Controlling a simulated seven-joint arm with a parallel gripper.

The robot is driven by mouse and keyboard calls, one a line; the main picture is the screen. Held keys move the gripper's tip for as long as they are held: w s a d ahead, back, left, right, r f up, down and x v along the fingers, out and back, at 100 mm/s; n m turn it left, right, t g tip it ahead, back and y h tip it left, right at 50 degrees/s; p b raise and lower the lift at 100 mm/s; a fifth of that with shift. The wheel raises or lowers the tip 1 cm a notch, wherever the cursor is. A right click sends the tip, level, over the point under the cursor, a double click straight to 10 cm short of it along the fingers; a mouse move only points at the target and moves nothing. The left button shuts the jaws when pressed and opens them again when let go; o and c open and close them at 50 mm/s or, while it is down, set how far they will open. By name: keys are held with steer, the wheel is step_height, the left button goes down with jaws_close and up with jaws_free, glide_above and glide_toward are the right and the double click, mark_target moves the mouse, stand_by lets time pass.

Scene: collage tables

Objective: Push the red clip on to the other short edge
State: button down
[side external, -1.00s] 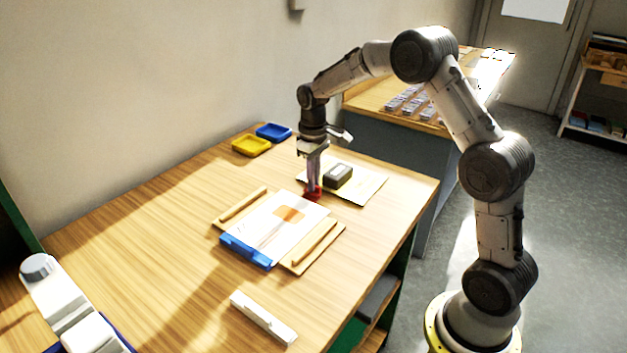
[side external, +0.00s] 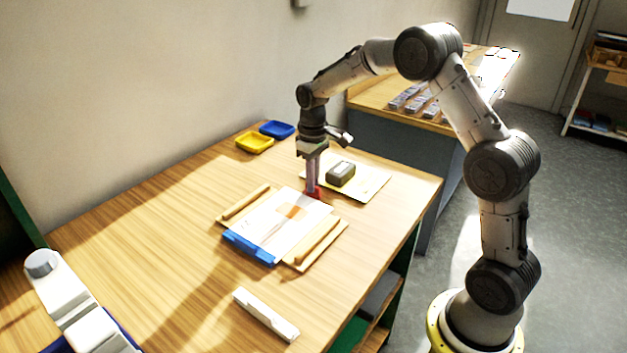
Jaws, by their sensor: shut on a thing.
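The red clip (side external: 314,193) is at the far short edge of a white collage sheet (side external: 268,226), mostly hidden by my fingers. My gripper (side external: 312,186) points straight down and is shut on the red clip. I cannot tell how far the clip's jaw is over the sheet's edge. A blue clip (side external: 249,247) sits along the opposite, near short edge of the sheet. The sheet carries an orange patch (side external: 292,211) and lies between two wooden rails, the left rail (side external: 246,202) and the right rail (side external: 316,241).
A dark block (side external: 340,174) lies on a pale sheet (side external: 370,184) just right of my gripper. Yellow (side external: 254,142) and blue (side external: 277,129) trays stand at the back. A white bar (side external: 266,314) lies in front.

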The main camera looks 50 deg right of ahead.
steer(key=shift+a, duration=0.6)
stand_by(0.7)
stand_by(0.5)
steer(key=c, duration=0.9)
jaws_free()
step_height(320, 180, up, 7)
stand_by(0.3)
